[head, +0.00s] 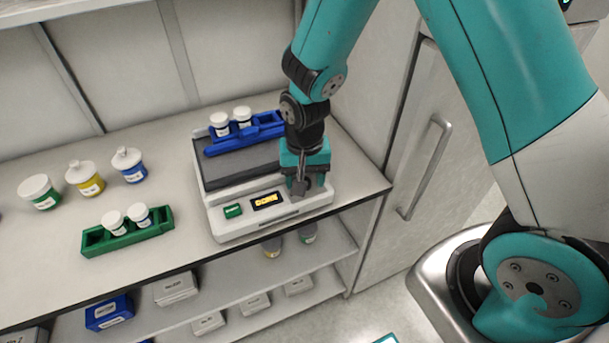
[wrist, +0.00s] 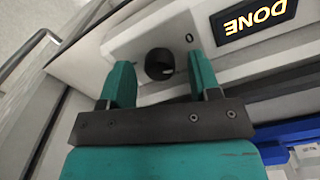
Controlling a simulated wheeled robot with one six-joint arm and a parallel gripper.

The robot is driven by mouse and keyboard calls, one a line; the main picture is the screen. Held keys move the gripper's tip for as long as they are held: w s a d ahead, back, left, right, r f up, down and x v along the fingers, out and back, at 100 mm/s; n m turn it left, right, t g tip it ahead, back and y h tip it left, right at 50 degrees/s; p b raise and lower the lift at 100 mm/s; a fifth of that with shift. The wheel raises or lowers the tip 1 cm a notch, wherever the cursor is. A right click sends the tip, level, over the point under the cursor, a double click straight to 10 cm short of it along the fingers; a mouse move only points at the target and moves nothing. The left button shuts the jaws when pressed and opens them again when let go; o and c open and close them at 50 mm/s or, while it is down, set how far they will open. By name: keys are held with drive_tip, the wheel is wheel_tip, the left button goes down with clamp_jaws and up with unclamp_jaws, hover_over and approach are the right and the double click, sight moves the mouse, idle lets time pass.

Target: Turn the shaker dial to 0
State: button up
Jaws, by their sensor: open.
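The shaker (head: 222,223) stands on the bench, a pale box with a dark platform. Its display (head: 268,200) is lit in yellow and reads DONE in the wrist view (wrist: 255,18). A green button (head: 233,211) sits left of the display. The black dial (wrist: 159,64) shows on the shaker's front panel in the wrist view, with a 0 mark beside it. My gripper (wrist: 152,76) is open, with its teal fingers on either side of the dial. I cannot tell whether they touch it. In the head view my gripper (head: 304,188) hides the dial.
A blue rack (head: 262,139) with white-capped bottles sits on the shaker. A green rack (head: 128,238) with two bottles and several loose jars (head: 85,179) stand to the left. Boxes (head: 176,288) lie on the shelf below. A cabinet handle (head: 425,165) is at right.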

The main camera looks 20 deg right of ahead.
drive_tip(key=c, duration=0.9)
drive_tip(key=shift+c, duration=0.2)
drive_tip(key=shift+n, duration=3)
drive_tip(key=o, duration=0.9)
drive_tip(key=shift+o, duration=0.2)
